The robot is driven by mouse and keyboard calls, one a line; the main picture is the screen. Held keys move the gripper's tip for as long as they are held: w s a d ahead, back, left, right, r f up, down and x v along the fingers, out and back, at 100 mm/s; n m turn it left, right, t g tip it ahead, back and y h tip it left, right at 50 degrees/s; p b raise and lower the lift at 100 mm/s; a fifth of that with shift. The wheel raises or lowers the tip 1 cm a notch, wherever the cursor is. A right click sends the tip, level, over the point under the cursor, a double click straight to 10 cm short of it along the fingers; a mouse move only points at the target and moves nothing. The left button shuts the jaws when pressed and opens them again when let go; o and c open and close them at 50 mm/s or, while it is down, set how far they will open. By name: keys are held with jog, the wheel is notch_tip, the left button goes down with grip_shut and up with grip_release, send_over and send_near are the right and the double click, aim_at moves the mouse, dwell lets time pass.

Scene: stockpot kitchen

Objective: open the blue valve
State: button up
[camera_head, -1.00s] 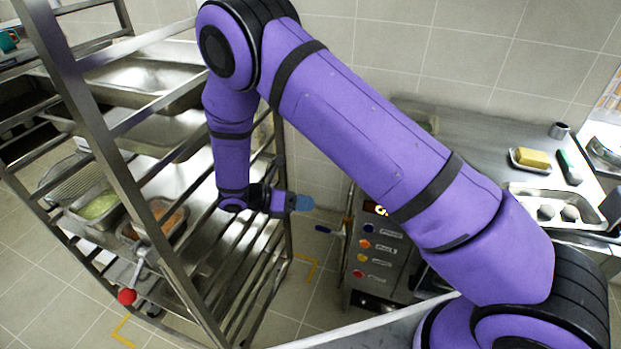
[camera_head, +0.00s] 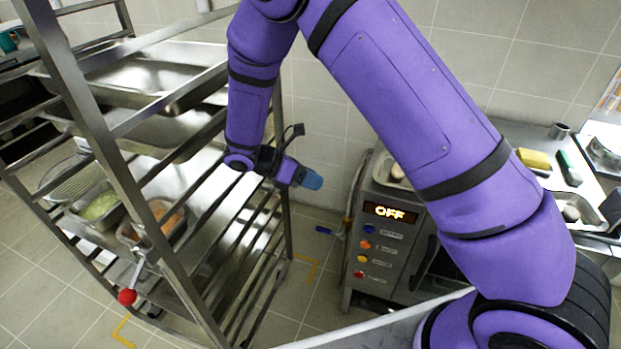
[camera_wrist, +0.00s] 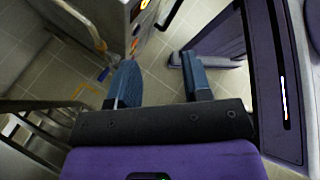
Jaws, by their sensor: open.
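The blue valve shows as a small blue handle (camera_head: 323,230) beside a thin pipe at the left side of the steel machine, low near the wall. It also shows in the wrist view as a small blue handle (camera_wrist: 103,74) just left of my left fingertip. My gripper (camera_head: 310,180) is in the air above the valve and slightly left of it in the head view, apart from it. In the wrist view my gripper (camera_wrist: 160,72) has its two blue fingers spread with nothing between them, only floor beyond.
A steel rack (camera_head: 95,125) with trays stands close on the left. The machine (camera_head: 385,245) has an OFF display and coloured buttons. A red-knobbed lever (camera_head: 127,296) is at lower left. Tiled floor is open between rack and machine.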

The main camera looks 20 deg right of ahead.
jog(key=s+d+r+m+y, duration=0.2)
jog(key=s+d+r+m, duration=0.15)
jog(key=r, duration=0.35)
jog(key=s+d+r+m+t+y, duration=0.1)
jog(key=s+d+r+m+y, duration=0.2)
jog(key=r, duration=0.5)
jog(key=s+d+r+m+y, duration=0.1)
jog(key=d+r+m+y, duration=0.2)
jog(key=r, duration=0.4)
jog(key=s+d+r+m+t+y, duration=0.2)
jog(key=s+r+m, duration=0.3)
jog(key=s, duration=0.4)
jog(key=s+d+r+m+t+y, duration=0.1)
jog(key=s+r+m+t, duration=0.3)
jog(key=s, duration=0.5)
jog(key=shift+d+r+m+t+y, duration=0.4)
jog(key=shift+d+r+m, duration=0.35)
jog(key=shift+m, duration=0.6)
jog(key=shift+d+f, duration=0.1)
jog(key=shift+f, duration=0.05)
